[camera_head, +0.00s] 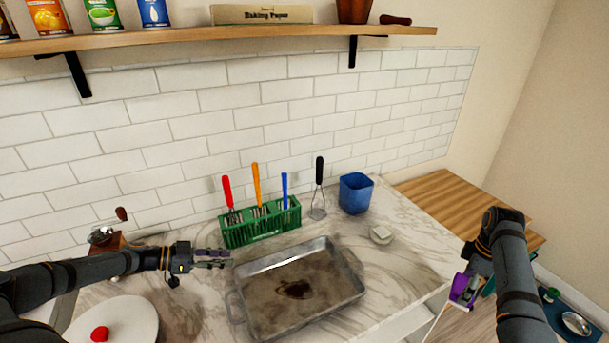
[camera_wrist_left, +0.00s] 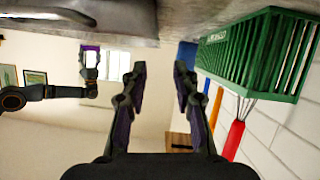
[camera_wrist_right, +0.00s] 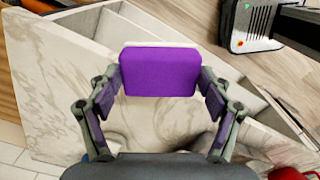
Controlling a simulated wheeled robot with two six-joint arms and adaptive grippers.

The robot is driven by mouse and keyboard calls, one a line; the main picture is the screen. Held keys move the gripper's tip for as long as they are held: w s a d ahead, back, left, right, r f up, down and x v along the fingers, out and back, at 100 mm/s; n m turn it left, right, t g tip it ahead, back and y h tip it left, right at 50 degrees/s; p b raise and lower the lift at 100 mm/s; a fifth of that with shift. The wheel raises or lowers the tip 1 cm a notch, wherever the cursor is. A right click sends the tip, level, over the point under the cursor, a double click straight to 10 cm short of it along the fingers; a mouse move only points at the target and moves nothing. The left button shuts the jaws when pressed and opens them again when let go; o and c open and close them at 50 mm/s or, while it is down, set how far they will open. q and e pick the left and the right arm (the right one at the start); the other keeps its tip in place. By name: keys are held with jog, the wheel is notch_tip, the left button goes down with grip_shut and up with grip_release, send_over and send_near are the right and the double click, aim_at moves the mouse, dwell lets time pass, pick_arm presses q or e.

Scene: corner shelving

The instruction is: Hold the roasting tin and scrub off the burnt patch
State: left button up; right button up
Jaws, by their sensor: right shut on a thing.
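The grey roasting tin (camera_head: 345,297) lies on the marble counter in the head view, with a dark burnt patch (camera_head: 295,289) on its inside floor. My left gripper (camera_head: 226,258) is open and empty, just off the tin's left end near its handle (camera_head: 236,308). In the left wrist view its fingers (camera_wrist_left: 158,75) stand apart with nothing between them. My right gripper (camera_wrist_right: 160,88) is shut on a purple sponge (camera_wrist_right: 158,72) with a pale layer along one edge. In the head view the sponge (camera_head: 463,291) is right of the counter, well apart from the tin.
A green rack (camera_head: 262,230) holding several utensils stands behind the tin. A blue cup (camera_head: 356,194) and a soap dish (camera_head: 381,236) are behind it to the right. A plate (camera_head: 132,318) with a red item (camera_head: 99,334) is at front left. A shelf (camera_head: 200,38) hangs above.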

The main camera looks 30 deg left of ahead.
aim_at(258, 270)
pick_arm(q)
jog(key=shift+s+d+r, duration=0.15)
jog(key=shift+d, duration=0.15)
pick_arm(e)
jog(key=shift+s+d, duration=0.2)
jog(key=shift+s, duration=0.1)
pick_arm(q)
jog(key=b+x, duration=1)
jog(key=b, duration=0.1)
jog(key=shift+f, duration=0.5)
jog(key=shift+w+d+b, duration=0.4)
jog(key=shift+b, duration=0.45)
jog(key=shift+w, duration=0.25)
jog(key=shift+r, duration=0.1)
pick_arm(e)
notch_tip(258, 270, down, 12)
jog(key=shift+f, duration=0.25)
pick_arm(q)
jog(key=shift+s+d, duration=0.1)
jog(key=shift+c, duration=0.9)
grip_shut()
